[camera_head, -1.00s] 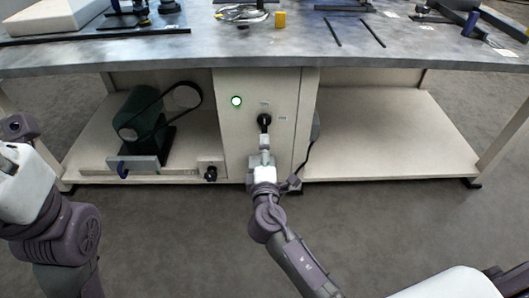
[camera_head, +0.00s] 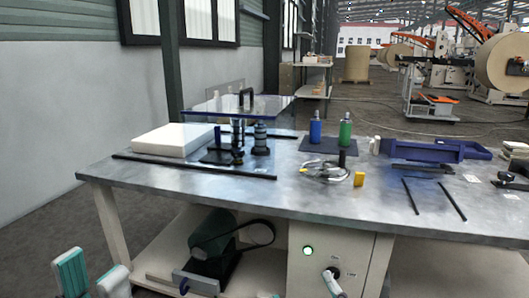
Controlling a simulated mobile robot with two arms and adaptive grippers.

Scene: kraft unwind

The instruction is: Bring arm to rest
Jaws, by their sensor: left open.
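My left gripper (camera_head: 92,277) shows at the bottom left corner of the head view. Its two teal-padded fingers stand apart and empty, clear of the table's left leg. The switch knob (camera_head: 329,274) is on the cabinet panel at the bottom, with a pale grey piece on it. Small teal bits at the bottom edge, left of the knob, may be tips of my right gripper. Too little shows to tell its state. The right arm's links are out of view.
A green lamp (camera_head: 308,251) glows on the panel (camera_head: 360,258). A dark green motor (camera_head: 212,240) sits on the lower shelf.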

